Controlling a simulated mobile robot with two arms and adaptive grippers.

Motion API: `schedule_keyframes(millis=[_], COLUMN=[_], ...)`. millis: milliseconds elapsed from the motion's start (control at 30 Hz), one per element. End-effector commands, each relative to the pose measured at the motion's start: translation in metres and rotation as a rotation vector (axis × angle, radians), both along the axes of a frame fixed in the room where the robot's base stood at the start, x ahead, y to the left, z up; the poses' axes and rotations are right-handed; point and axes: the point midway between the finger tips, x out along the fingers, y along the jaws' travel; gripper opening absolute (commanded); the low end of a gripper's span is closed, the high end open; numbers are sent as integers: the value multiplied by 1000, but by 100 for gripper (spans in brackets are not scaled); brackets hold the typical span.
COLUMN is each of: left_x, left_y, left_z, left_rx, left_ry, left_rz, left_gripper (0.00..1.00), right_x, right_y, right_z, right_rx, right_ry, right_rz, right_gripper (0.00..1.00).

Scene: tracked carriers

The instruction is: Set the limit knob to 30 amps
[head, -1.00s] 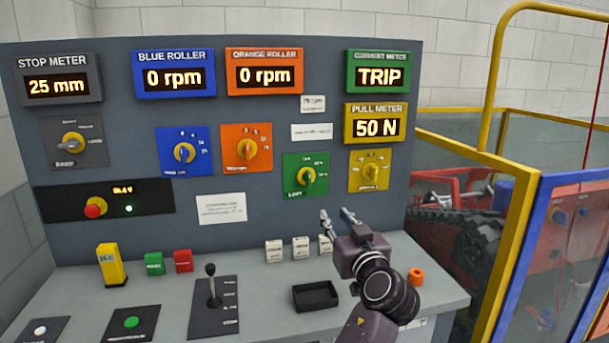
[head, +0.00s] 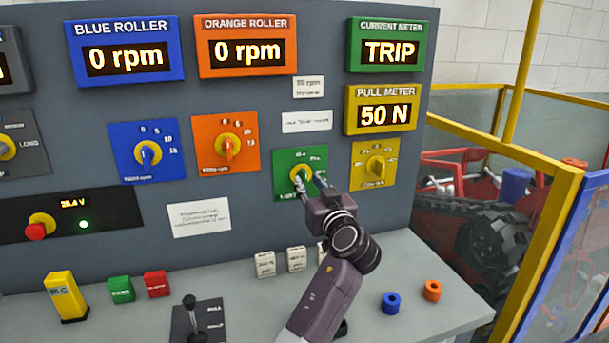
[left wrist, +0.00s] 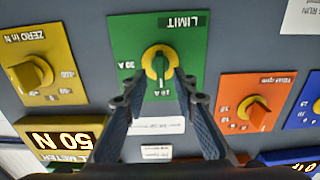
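The limit knob (head: 301,174) is green on a yellow ring, on a green plate (head: 285,160) of the grey panel. In the left wrist view the knob (left wrist: 161,66) appears upside down, its grip pointing toward the lower mark, whose number is hard to read. The "30 A" mark (left wrist: 127,66) is to the picture's left of it. My left gripper (head: 310,184) is just in front of the knob. In the left wrist view the gripper (left wrist: 160,101) is open and empty, its fingertips spread below the knob. My right gripper is not in view.
Yellow (head: 375,164) and orange (head: 226,141) knob plates flank the limit plate. The current meter (head: 389,50) reads TRIP; the pull meter (head: 386,108) reads 50 N.

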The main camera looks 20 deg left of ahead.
Motion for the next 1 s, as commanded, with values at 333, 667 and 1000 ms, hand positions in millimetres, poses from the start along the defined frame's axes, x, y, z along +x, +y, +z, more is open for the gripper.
schedule_keyframes(millis=[333,667,1000], left_x=[27,27,27], left_y=[19,19,19], left_z=[0,0,0], left_rx=[-1,-1,-1], left_ry=[1,0,0], left_rz=[0,0,0], left_gripper=[26,16,0], right_x=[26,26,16], right_y=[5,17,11], right_z=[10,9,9], right_rx=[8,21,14], right_ry=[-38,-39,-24], right_rz=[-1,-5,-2], right_gripper=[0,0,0])
